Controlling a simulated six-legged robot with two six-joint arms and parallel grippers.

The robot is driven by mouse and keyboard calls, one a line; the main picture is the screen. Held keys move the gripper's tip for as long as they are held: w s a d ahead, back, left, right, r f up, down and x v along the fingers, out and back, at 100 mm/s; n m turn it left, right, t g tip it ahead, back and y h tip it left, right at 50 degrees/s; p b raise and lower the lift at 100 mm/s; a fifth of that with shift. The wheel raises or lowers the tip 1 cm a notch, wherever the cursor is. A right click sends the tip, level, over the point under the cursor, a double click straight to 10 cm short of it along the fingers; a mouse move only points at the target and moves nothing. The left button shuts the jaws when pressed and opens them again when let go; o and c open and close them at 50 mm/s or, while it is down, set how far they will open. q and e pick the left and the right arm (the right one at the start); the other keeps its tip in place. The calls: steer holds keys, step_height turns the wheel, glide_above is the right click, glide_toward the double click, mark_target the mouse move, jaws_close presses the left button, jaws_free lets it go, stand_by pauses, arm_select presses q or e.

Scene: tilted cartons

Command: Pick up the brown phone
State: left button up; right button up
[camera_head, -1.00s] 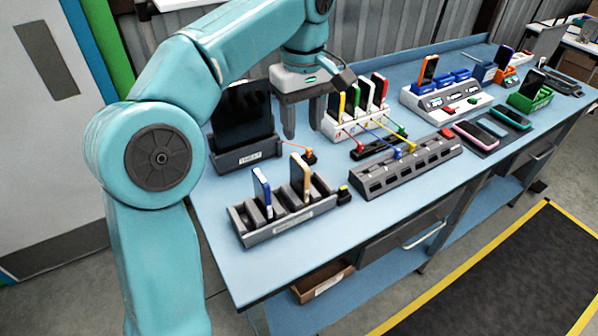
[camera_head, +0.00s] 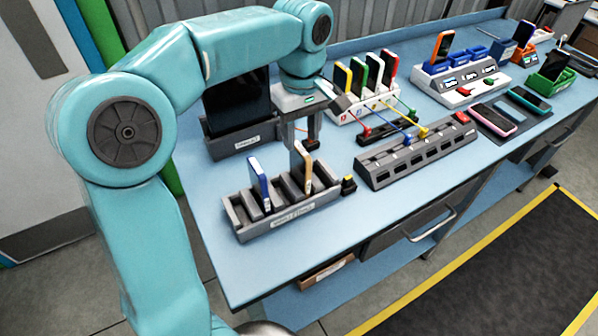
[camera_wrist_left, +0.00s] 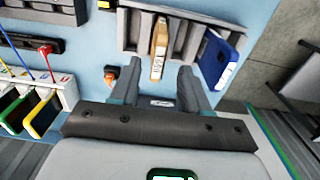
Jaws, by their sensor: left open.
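The brown phone (camera_head: 307,172), tan with a pale edge, stands upright in a slot of the grey rack (camera_head: 290,220) at the front left of the bench. It also shows in the wrist view (camera_wrist_left: 158,46), beside a blue phone (camera_wrist_left: 214,60). My left gripper (camera_head: 302,145) is open and empty, just above and behind the brown phone. In the wrist view the two fingers (camera_wrist_left: 158,85) point toward the rack, with the brown phone ahead between their lines. The phone's lower end is hidden in the slot. My right gripper is not in view.
The blue phone (camera_head: 260,184) stands left of the brown one in the same rack. A black tablet (camera_head: 238,112) stands in a dock behind. A grey multi-slot strip (camera_head: 420,155) is to the right. The front bench surface is clear.

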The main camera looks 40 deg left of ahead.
mark_target(301, 149)
arm_select(q)
steer(key=shift+w+d+f, duration=0.15)
steer(key=shift+w+f, duration=0.15)
steer(key=shift+f, duration=0.1)
steer(key=shift+d+f, duration=0.1)
steer(key=shift+f, duration=0.3)
steer(key=f, duration=0.2)
steer(key=a+f, duration=0.1)
steer(key=shift+s+f, duration=0.3)
steer(key=shift+s, duration=0.05)
steer(key=shift+w+f, duration=0.25)
steer(key=shift+f, duration=0.1)
steer(key=shift+w+d, duration=0.1)
steer(key=shift+d, duration=0.1)
steer(key=shift+s+r, duration=0.1)
steer(key=shift+s, duration=0.1)
steer(key=shift+c, duration=1.2)
steer(key=shift+a, duration=0.2)
steer(key=c, duration=0.5)
steer(key=shift+d, duration=0.1)
jaws_close()
